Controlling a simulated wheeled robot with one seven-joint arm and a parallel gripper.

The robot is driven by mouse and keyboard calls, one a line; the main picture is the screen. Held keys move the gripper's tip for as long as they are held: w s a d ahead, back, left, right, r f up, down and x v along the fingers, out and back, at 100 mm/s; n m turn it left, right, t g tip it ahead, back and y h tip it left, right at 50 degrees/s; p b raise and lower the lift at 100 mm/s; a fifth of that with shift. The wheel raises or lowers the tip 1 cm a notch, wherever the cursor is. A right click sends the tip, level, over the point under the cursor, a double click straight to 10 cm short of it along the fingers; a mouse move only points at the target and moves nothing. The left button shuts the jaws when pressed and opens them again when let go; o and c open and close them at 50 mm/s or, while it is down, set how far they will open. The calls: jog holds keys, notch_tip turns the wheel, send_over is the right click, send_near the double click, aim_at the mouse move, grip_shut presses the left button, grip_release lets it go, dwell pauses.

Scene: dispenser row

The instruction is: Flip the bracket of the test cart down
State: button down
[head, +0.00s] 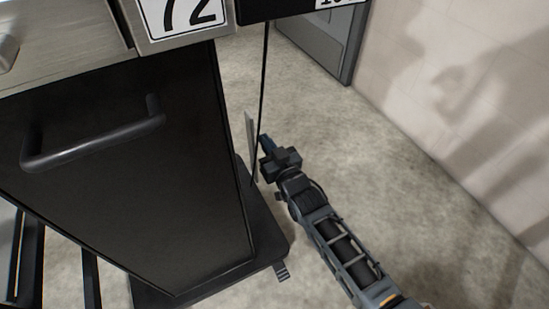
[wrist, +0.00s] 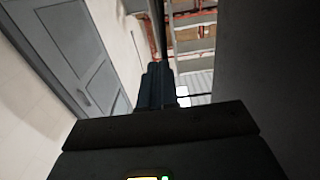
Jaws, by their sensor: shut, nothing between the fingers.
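The test cart (head: 130,170) is a black cabinet at the left of the head view, with a dark bar handle (head: 95,135) on its front. A narrow pale upright plate (head: 251,145) stands beside the cart's right side; it may be the bracket, but I cannot tell for certain. My gripper (head: 265,143) is just right of that plate, low beside the cart; I cannot tell whether it touches the plate. In the wrist view the fingers of my gripper (wrist: 155,85) are together with nothing seen between them. The cart's dark side (wrist: 265,70) fills the right of that view.
A thin black upright rod (head: 264,85) runs close by the plate. The cart's black base (head: 265,240) juts out below. A grey door (wrist: 75,55) and pale wall are on the left in the wrist view. Floor right of my arm is clear.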

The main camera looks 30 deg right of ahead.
aim_at(253, 122)
jog(key=w+b, duration=0.1)
jog(key=w, duration=0.4)
jog(key=shift+w, duration=0.25)
jog(key=shift+w+r, duration=0.1)
